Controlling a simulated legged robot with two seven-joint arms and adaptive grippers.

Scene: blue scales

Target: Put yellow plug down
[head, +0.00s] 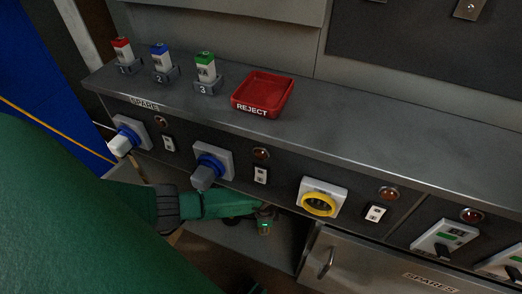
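A yellow ring socket (320,203) on a pale square plate sits on the front panel, its dark round face showing. I cannot make out a separate yellow plug. My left arm comes in from the left, green with a dark ribbed collar. Its gripper (265,214) is small and dark, below and left of the yellow socket, in front of the lower panel. A small green light shows just under it. I cannot tell whether its fingers are open, shut or holding something. My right gripper is not in view.
Two blue-ringed sockets hold a white plug (124,141) and a grey plug (203,178). On the ledge stand red (122,50), blue (161,57) and green (206,68) topped blocks in holders, and a red REJECT tray (263,94). The ledge right of the tray is clear. A drawer (365,268) is below.

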